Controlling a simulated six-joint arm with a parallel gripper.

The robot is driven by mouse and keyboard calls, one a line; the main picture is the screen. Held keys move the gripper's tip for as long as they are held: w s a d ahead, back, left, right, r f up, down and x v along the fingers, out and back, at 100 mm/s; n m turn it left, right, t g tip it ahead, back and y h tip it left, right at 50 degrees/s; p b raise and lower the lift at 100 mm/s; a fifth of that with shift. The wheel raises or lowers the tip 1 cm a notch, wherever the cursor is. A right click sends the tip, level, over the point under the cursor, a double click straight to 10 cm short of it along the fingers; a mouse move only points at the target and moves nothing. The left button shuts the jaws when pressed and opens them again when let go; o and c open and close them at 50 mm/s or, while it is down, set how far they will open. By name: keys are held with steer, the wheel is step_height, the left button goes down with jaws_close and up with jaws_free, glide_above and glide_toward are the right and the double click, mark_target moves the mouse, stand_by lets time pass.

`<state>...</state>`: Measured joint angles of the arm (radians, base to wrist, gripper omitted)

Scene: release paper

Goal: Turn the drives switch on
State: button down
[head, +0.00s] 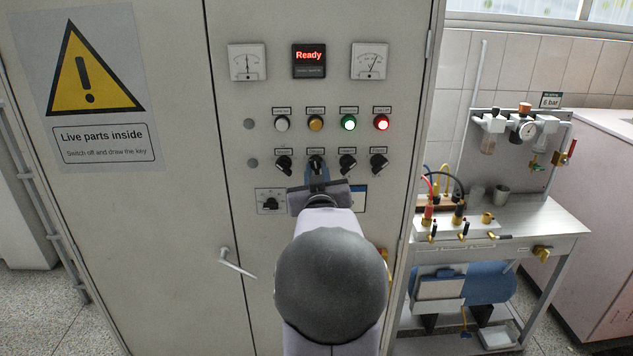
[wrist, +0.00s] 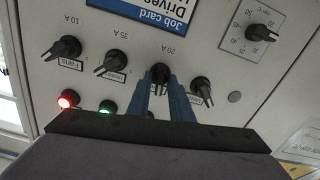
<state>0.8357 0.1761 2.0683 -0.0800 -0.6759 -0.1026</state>
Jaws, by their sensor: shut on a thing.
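A row of black rotary switches sits on the grey cabinet door under the lamps. My gripper (wrist: 168,95) is shut on the second switch from the left in the head view (head: 316,162), called the drives switch here, though its label is too small or covered to read surely. The switch also shows in the upside-down wrist view (wrist: 160,70), between my blue fingers. Its pointer is mostly hidden, so its setting cannot be told. The heater switch (head: 347,162) and fans switch (head: 378,163) are to its right, and another switch (head: 284,164) is to its left.
Above the switches are a white lamp (head: 282,124), an amber lamp (head: 316,124), a lit green lamp (head: 348,123) and a lit red lamp (head: 381,122). A display (head: 309,60) reads "Ready". A dial (head: 270,201) and door handle (head: 237,264) are lower left.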

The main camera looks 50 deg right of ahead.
steer(key=m+b, duration=0.3)
steer(key=m, duration=0.2)
steer(key=shift+f+m, duration=0.15)
steer(key=shift+m, duration=0.15)
steer(key=m+b, duration=0.2)
steer(key=m, duration=0.3)
steer(key=shift+b, duration=0.3)
steer(key=c, duration=1.8)
jaws_free()
steer(key=shift+c, duration=0.2)
steer(key=b+v, duration=0.1)
steer(key=v, duration=0.6)
steer(key=shift+b, duration=0.4)
steer(key=shift+s+a, duration=0.1)
steer(key=shift+s, duration=0.05)
